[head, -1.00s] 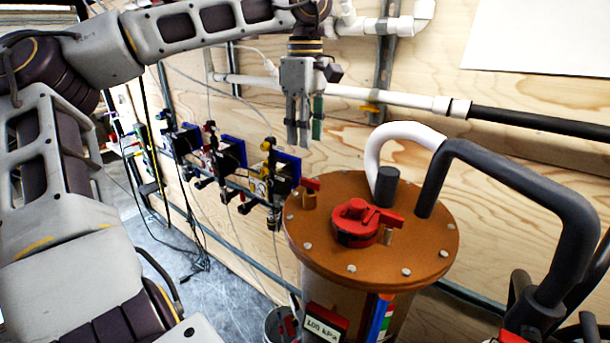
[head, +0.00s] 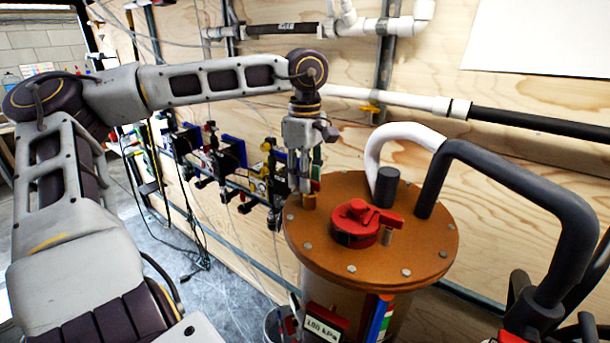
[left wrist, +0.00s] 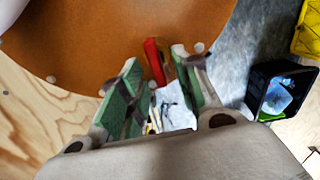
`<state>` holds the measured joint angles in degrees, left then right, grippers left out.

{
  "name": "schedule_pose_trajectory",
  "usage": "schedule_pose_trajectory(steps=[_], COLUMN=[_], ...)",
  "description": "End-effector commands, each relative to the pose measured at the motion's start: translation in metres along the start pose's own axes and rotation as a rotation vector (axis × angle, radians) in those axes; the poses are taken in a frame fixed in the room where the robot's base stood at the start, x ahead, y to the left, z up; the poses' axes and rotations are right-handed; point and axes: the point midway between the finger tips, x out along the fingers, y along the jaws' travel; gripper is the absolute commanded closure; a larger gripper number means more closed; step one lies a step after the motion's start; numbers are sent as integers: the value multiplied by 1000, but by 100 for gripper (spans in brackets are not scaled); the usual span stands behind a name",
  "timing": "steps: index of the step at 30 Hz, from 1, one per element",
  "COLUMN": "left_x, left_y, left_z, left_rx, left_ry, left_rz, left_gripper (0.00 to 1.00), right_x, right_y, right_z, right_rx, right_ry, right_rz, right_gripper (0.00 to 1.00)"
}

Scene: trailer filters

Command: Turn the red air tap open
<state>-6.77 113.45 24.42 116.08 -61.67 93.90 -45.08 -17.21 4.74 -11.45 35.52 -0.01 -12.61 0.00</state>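A small brass tap (head: 309,201) with a red lever stands at the left edge of the orange-brown round lid (head: 430,245). In the head view my left gripper (head: 305,184) points down right at this tap and hides most of its lever. In the left wrist view the red lever (left wrist: 153,60) lies between the two green-padded fingertips, which are apart. I cannot tell whether either finger touches it. A larger red knob (head: 356,222) with a handle sits mid-lid. My right gripper is not in view.
A white hose bend (head: 400,135) and a thick dark pipe (head: 520,185) rise from the lid's far and right side. Several blue-and-black wall units (head: 230,155) stand behind my left arm. A pressure label (head: 322,322) is on the tank front. A bucket is partly visible below.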

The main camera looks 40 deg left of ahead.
Motion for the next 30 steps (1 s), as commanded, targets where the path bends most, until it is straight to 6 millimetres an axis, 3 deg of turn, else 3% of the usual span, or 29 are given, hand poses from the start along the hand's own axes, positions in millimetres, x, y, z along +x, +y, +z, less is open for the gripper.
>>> schedule_pose_trajectory(steps=[7,15,30], left_x=[0,0,0], left_y=[0,0,0], left_z=[0,0,0], left_rx=[0,0,-48], left_ry=[0,0,1], left_rz=[0,0,2], left_gripper=[68,100,100], right_x=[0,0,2], right_y=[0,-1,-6], right_z=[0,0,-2], right_rx=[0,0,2], right_ry=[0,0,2], right_rz=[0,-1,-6], right_gripper=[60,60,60])
